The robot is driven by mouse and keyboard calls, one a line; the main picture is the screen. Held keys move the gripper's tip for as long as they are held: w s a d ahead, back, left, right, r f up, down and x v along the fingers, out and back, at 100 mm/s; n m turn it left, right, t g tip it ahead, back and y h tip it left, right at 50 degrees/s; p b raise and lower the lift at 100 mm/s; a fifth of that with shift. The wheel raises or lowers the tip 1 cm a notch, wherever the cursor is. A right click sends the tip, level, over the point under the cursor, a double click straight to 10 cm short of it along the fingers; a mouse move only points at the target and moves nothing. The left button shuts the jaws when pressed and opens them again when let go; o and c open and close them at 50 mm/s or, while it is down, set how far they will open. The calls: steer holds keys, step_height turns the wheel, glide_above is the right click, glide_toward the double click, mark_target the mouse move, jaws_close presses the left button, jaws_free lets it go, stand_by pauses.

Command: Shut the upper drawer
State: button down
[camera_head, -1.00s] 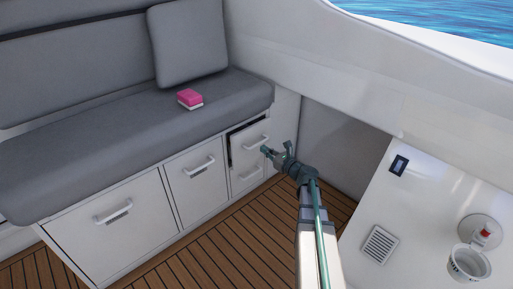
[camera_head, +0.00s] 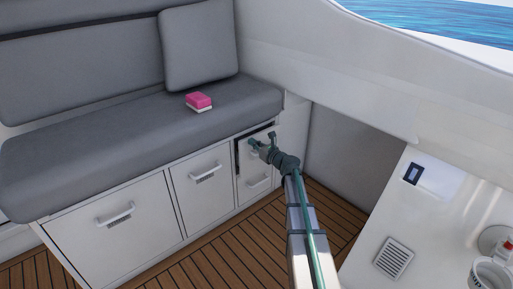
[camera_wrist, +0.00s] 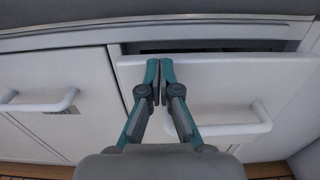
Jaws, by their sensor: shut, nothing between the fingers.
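The upper drawer (camera_head: 246,165) is in the right-hand part of the white cabinet under the seat. It stands partly open, with a dark gap along its top and left edges. The wrist view shows its white front (camera_wrist: 225,90), its handle (camera_wrist: 232,129) and the dark opening above the top edge. My gripper (camera_head: 261,141) is in front of the drawer and hides part of it in the head view. In the wrist view my gripper (camera_wrist: 160,66) is shut and empty, its fingertips at the upper left of the drawer front. I cannot tell whether they touch it.
A lower drawer handle (camera_head: 260,182) is below. A closed neighbouring drawer (camera_head: 203,182) with its own handle (camera_wrist: 40,105) is to the left. A pink and white sponge (camera_head: 199,101) lies on the grey seat (camera_head: 130,140). The wooden floor (camera_head: 225,240) is clear.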

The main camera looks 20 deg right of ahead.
steer(key=p+x, duration=0.1)
steer(key=x, duration=0.1)
steer(key=shift+w+a, duration=0.1)
steer(key=shift+w, duration=0.2)
steer(key=shift+s, duration=0.15)
steer(key=p+v, duration=0.4)
steer(key=v, duration=0.9)
steer(key=shift+s+d, duration=0.2)
steer(key=shift+s, duration=0.15)
